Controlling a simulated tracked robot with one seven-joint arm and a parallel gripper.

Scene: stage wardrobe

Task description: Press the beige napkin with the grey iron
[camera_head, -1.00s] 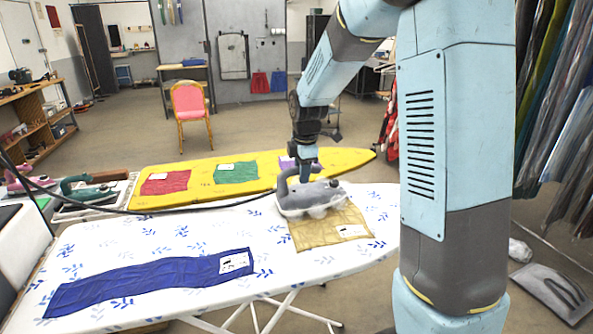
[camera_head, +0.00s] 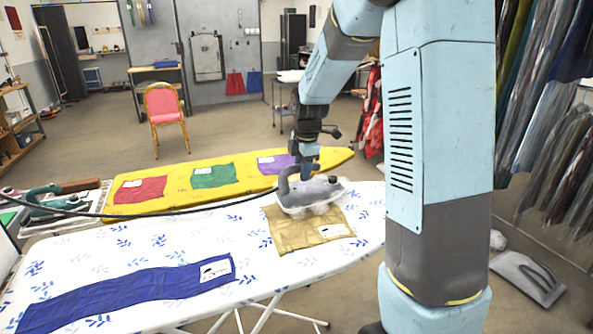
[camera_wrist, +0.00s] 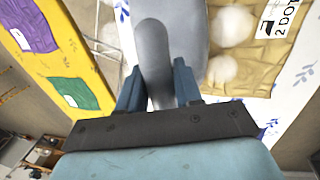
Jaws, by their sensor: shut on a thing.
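The grey iron (camera_head: 318,190) is over the back part of the beige napkin (camera_head: 297,236), on the white board with blue leaves. White puffs like steam show around its base. My gripper (camera_head: 305,172) is shut on the iron's handle, which also shows between the two fingers in the wrist view (camera_wrist: 157,75). The beige napkin has a white label (camera_head: 334,231) at its front right, and in the wrist view its label is at the top right (camera_wrist: 281,17). The iron hides the napkin's back edge, and I cannot tell whether the soleplate touches the cloth.
A long blue cloth (camera_head: 120,291) lies on the same board at the front left. Behind is a yellow board (camera_head: 240,183) with red (camera_head: 140,189), green (camera_head: 213,175) and purple cloths (camera_head: 276,164). A dark cord (camera_head: 150,216) runs left. A green iron (camera_head: 48,201) stands at the left.

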